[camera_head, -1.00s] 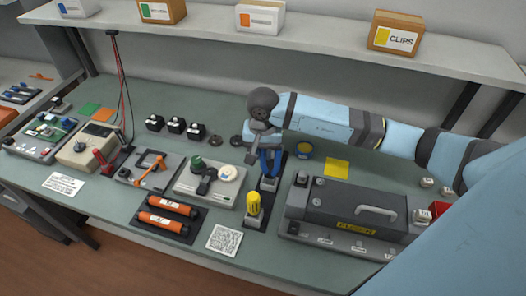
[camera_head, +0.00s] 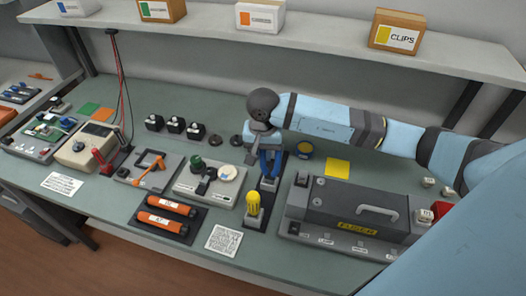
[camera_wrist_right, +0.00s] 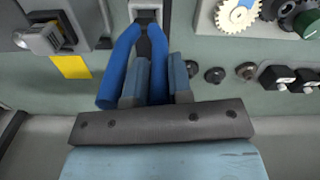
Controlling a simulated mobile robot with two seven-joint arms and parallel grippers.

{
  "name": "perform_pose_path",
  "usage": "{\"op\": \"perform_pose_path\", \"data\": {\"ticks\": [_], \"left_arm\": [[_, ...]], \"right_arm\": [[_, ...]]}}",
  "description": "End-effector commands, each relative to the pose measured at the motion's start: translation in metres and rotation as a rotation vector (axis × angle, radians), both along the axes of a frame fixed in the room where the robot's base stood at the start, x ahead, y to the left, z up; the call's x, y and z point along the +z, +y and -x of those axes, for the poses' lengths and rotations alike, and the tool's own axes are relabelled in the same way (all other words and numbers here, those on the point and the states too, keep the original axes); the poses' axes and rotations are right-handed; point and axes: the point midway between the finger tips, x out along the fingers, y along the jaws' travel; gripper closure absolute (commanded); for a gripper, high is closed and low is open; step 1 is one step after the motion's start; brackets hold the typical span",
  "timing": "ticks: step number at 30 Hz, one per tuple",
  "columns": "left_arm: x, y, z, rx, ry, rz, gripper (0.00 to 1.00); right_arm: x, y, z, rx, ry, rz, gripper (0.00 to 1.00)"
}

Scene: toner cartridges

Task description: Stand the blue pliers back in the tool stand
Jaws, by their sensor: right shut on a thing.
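The blue pliers (camera_head: 271,164) are upright, handles up, at the rear block of the tool stand (camera_head: 268,185). My right gripper (camera_head: 266,153) is at the handles from above. In the right wrist view the gripper (camera_wrist_right: 157,80) is shut on one handle of the pliers (camera_wrist_right: 121,62), with the other handle outside the fingers. The pliers' lower end meets the stand's light grey socket (camera_wrist_right: 145,8); how deep it sits is hidden. A yellow-handled tool (camera_head: 253,203) stands in the front block. My left gripper is not in view.
A dark fuser unit (camera_head: 345,205) stands close on the right. A grey tray with a white gear (camera_head: 228,173) is close on the left. A shelf with boxes (camera_head: 396,32) runs above.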

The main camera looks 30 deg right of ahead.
Motion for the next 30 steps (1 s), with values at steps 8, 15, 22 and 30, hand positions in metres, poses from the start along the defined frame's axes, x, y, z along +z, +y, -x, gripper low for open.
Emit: {"op": "perform_pose_path", "data": {"ticks": [8,15,22,30], "left_arm": [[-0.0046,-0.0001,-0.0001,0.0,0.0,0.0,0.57],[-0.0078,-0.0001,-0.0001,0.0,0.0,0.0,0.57],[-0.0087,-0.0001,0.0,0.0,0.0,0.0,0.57],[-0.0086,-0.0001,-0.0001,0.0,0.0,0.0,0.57]], "right_arm": [[-0.0043,-0.0001,-0.0003,0.0,-0.001,0.0,1.0],[-0.0076,-0.0001,-0.0002,0.0,-0.001,0.0,1.0],[-0.0084,-0.0001,-0.0002,0.0,0.0,0.0,1.0],[-0.0085,0.0001,-0.0001,0.0,0.0,0.0,0.5]]}}
